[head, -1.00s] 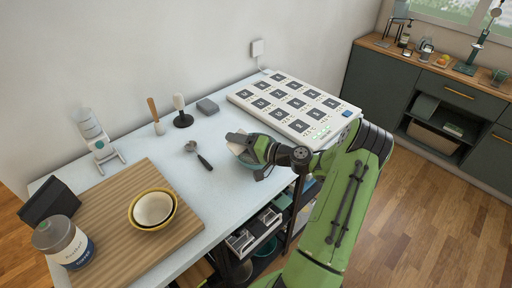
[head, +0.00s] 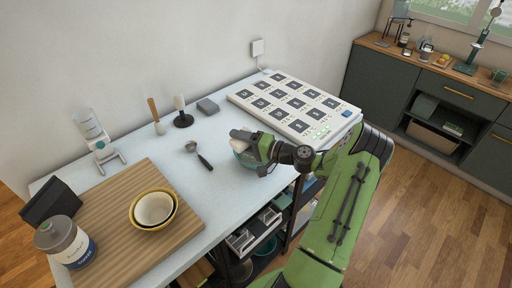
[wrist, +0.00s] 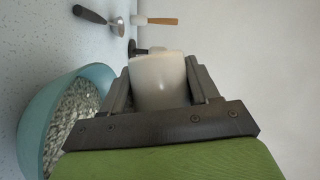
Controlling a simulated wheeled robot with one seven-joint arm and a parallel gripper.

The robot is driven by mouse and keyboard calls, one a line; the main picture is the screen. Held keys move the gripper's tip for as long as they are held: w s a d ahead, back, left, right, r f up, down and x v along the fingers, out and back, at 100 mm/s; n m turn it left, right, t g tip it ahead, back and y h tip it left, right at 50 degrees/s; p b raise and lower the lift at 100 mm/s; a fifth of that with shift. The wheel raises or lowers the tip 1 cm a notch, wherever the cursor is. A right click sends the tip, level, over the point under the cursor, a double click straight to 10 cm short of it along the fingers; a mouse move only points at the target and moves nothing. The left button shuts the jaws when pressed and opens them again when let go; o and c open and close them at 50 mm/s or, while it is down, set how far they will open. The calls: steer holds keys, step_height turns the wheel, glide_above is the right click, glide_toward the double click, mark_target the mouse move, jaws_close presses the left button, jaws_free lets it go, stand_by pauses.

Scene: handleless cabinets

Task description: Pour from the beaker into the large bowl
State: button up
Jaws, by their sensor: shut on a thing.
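My gripper (head: 262,148) is shut on a whitish beaker (wrist: 160,82), which sits between its two fingers in the wrist view. In the head view the beaker (head: 241,135) shows as a small pale shape at the fingertips, lying over on its side. The large teal bowl (wrist: 35,115) stands on the table beside and below the gripper, holding many small greyish-white pieces. In the head view the bowl (head: 243,160) is partly hidden by my gripper. The beaker's inside is hidden, and I see no falling stream.
A smaller yellow-rimmed bowl (head: 137,220) stands on a wooden board (head: 105,203). A dark-handled spoon (head: 203,159) lies left of my gripper. A white panel with dark squares (head: 258,110) lies behind it. A jar (head: 75,250) stands at front left.

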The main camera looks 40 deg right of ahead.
steer(key=shift+d+r+m+y, duration=0.15)
steer(key=shift+d+m+y, duration=0.15)
steer(key=shift+d, duration=0.05)
steer(key=shift+d+r+m+t+p, duration=0.25)
steer(key=shift+m+t, duration=0.1)
steer(key=shift+m, duration=0.35)
steer(key=shift+d+r+m+t+p, duration=0.2)
steer(key=shift+m+t+p, duration=0.1)
steer(key=shift+m, duration=0.4)
steer(key=shift+d+r+m+t+p, duration=0.15)
steer(key=shift+r+m+t+p, duration=0.15)
steer(key=shift+m, duration=0.4)
stand_by(1.7)
